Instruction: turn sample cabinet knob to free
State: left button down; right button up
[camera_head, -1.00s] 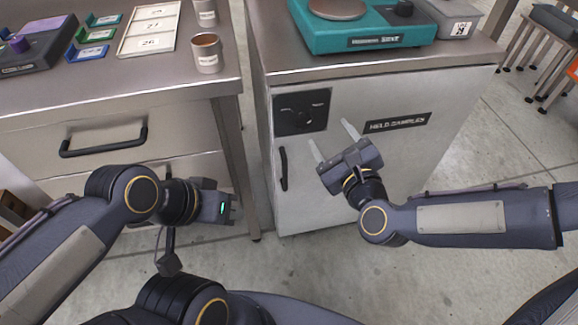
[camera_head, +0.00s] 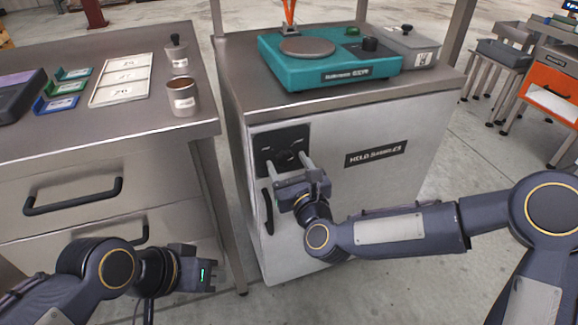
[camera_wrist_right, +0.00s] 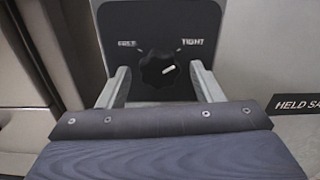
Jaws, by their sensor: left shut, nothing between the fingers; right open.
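The sample cabinet (camera_head: 375,190) is a light grey box with a "HELD SAMPLES" label and a black handle (camera_head: 267,212). Its black knob (camera_wrist_right: 158,68) sits on a dark plate marked FREE at left and TIGHT at right. The knob's white mark points right, slightly up, toward the TIGHT side. In the head view the knob (camera_head: 285,156) is just beyond my right gripper (camera_head: 285,168). My right gripper is open, its fingers on either side of the knob in the wrist view, with no contact visible. My left gripper (camera_head: 205,272) is shut and empty, low at left.
A teal scale (camera_head: 330,68) and a grey box (camera_head: 408,45) stand on the cabinet top. At left is a drawer bench (camera_head: 110,130) with a brown-topped cup (camera_head: 183,96) near its edge. Open floor lies right of the cabinet.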

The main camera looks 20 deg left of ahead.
jog(key=c, duration=1)
